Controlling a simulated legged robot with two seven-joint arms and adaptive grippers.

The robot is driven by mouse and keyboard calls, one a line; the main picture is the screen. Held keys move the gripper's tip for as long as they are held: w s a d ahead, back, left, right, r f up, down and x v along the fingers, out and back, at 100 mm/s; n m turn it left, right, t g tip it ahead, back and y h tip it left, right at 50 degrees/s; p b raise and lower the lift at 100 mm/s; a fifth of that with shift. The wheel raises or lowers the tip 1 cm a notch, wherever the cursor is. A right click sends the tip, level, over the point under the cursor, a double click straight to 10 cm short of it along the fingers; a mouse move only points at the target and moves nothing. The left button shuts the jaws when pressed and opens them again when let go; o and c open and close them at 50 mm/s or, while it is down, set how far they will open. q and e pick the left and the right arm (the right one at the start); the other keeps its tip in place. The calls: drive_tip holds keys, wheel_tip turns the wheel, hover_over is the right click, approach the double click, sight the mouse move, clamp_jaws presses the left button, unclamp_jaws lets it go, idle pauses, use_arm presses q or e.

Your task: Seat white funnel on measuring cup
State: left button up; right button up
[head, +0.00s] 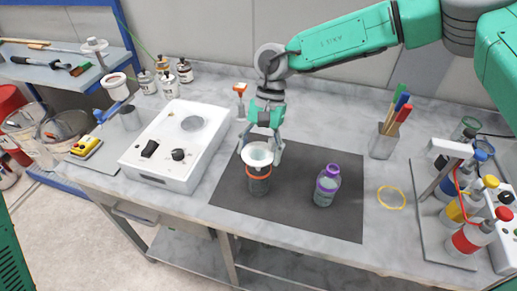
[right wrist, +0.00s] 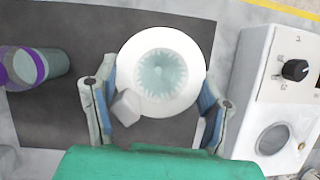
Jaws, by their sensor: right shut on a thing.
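The white funnel (head: 257,153) is at the top of a dark, see-through cup with an orange-red band (head: 259,182), which looks like the measuring cup and stands upright on the dark mat. I cannot tell if the funnel rests on the cup's rim or is just above it. My right gripper (head: 261,147) comes down from above, with a finger on each side of the funnel, and is shut on it. In the right wrist view the funnel's round white rim (right wrist: 132,50) sits between the fingers and hides the cup below. My left gripper is not in view.
A purple-capped bottle (head: 327,186) stands right of the cup on the dark mat (head: 300,225). A white instrument box (head: 160,170) is to the left. A yellow ring (head: 391,198), a pen holder (head: 383,142) and a bottle rack (head: 432,210) are on the right.

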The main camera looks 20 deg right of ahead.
drive_tip(key=shift+f+b, duration=0.8)
drive_tip(key=shift+f, duration=0.95)
drive_tip(key=shift+r+p, duration=0.8)
drive_tip(key=shift+r, duration=0.2)
idle(0.3)
drive_tip(key=o, duration=1.1)
drive_tip(key=shift+c, duration=0.2)
drive_tip(key=shift+d+r, duration=0.1)
drive_tip(key=v, duration=1.1)
drive_tip(key=shift+w+r, duration=0.15)
drive_tip(key=shift+r, duration=0.1)
